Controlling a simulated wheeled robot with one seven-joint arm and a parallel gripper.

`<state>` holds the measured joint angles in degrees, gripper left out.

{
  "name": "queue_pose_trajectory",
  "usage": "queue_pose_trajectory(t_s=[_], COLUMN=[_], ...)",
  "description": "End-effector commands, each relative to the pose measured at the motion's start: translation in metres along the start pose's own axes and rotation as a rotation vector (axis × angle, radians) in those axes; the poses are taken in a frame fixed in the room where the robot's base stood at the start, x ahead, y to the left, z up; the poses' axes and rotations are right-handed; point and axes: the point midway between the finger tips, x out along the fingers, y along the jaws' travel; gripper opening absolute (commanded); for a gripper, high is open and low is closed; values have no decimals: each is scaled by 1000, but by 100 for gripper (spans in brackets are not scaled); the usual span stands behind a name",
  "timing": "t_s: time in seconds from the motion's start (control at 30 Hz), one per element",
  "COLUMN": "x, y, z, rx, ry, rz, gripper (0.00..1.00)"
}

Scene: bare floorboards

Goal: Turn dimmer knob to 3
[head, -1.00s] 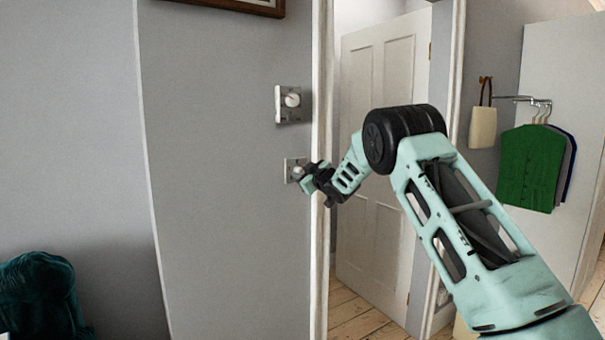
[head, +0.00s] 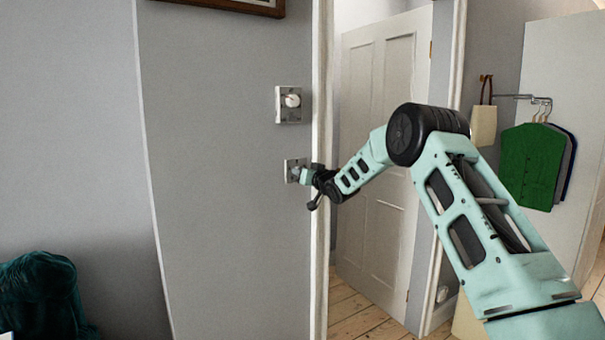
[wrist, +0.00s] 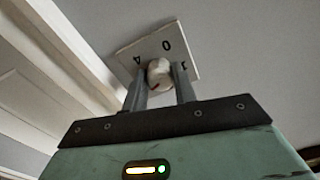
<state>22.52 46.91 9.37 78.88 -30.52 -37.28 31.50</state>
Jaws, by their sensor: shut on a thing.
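A white dimmer knob (wrist: 159,70) on a pale square plate (wrist: 182,45) shows in the wrist view, between the two fingers of my gripper (wrist: 159,84). The fingers are shut on the knob, one on each side. A "0" is readable on the plate above the knob, and what looks like a "4" is at its left. A mark at the right is partly hidden by a finger. A small red mark shows on the knob's lower left. In the head view my gripper (head: 303,175) is at the lower wall plate (head: 289,165) and hides most of its knob.
A second plate with a white knob (head: 291,100) is on the wall just above. The white door frame (head: 321,240) stands close to the right of my gripper. A door (head: 375,200) and hanging clothes (head: 532,167) are farther right. A dark teal seat (head: 40,295) is at lower left.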

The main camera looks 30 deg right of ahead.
Motion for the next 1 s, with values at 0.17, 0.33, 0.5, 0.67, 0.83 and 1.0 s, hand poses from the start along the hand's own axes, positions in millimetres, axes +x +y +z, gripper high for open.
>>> queue_pose_trajectory(t_s=[0.17, 0.33, 0.5, 0.67, 0.83, 1.0], x=[0, 0, 0, 0, 0, 0], y=[1, 1, 1, 1, 1, 0], z=[3, 4, 4, 4, 3, 2], rx=[48, 64, 66, 66, 65, 64], ry=[-6, -7, -7, -7, -5, -3], rz=[3, 3, 3, 3, 2, 1], gripper=[5, 5, 5, 5, 49, 49])
